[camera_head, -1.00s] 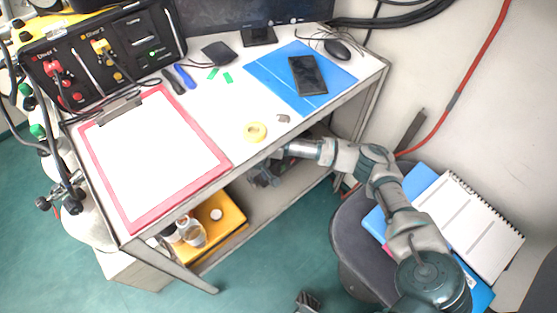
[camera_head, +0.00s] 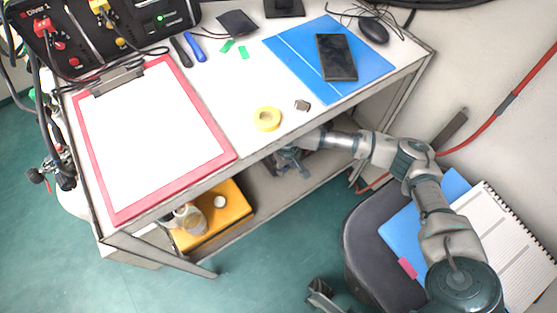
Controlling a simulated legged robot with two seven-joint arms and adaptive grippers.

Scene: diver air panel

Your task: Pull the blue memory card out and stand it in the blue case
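I cannot make out a blue memory card or a blue case in the head view. A small grey-brown block (camera_head: 302,105) lies on the white desk, too small to identify. A flat black box (camera_head: 238,22) with a cable sits at the back of the desk. My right gripper (camera_head: 292,162) is below the desk's front edge, in front of the lower shelf, partly hidden by the desk edge. It is apart from the things on the desktop. Its fingers are too small and dark to show whether they are open. My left gripper is not in view.
The desktop holds a red clipboard (camera_head: 150,135), yellow tape roll (camera_head: 267,119), blue folder (camera_head: 285,45) with a black phone (camera_head: 336,57), mouse (camera_head: 374,31) and green pieces (camera_head: 228,46). A yellow tray (camera_head: 240,210) is on the lower shelf. A chair (camera_head: 365,245) stands right.

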